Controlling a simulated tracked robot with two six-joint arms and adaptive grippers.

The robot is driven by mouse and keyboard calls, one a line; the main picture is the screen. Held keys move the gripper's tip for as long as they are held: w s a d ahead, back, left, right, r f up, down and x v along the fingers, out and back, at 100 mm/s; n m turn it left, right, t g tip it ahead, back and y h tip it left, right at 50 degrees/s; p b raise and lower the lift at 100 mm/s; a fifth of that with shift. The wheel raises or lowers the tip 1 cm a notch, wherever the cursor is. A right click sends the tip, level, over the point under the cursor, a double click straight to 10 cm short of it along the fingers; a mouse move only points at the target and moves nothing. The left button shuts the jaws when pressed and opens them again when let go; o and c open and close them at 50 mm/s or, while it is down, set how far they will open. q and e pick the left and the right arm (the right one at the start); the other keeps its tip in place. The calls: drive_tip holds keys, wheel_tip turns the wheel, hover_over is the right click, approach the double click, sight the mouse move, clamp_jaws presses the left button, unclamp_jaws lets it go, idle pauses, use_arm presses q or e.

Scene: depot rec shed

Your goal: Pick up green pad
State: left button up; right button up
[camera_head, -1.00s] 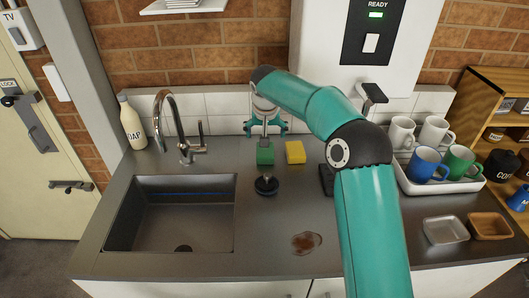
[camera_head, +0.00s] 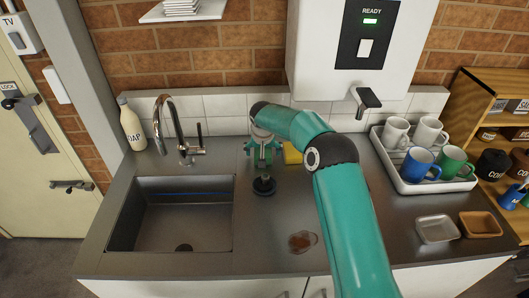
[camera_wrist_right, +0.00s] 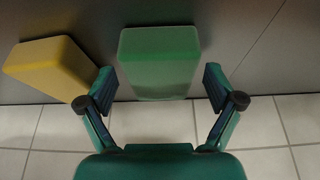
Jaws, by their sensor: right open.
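The green pad (camera_wrist_right: 158,62) lies on the dark counter in the right wrist view, just beyond and between the spread fingers of my right gripper (camera_wrist_right: 159,95). The fingers stand apart on either side of the pad's near end, with no contact that I can see. In the head view the right gripper (camera_head: 263,152) is over the pad's place behind the black round plug, and the pad is mostly hidden by it. My left gripper is not in view.
A yellow sponge (camera_head: 292,154) lies close to the right of the pad; it also shows in the right wrist view (camera_wrist_right: 48,68). A black plug (camera_head: 263,186) stands in front. The sink (camera_head: 180,215) is at left. A brown stain (camera_head: 302,241) marks the counter.

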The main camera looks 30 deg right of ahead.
drive_tip(key=c, duration=1)
drive_tip(key=shift+r, duration=0.2)
drive_tip(key=shift+c, duration=0.2)
drive_tip(key=shift+r, duration=0.6)
wheel_tip(320, 180, up, 18)
drive_tip(key=p, duration=0.3)
drive_tip(key=shift+r, duration=0.25)
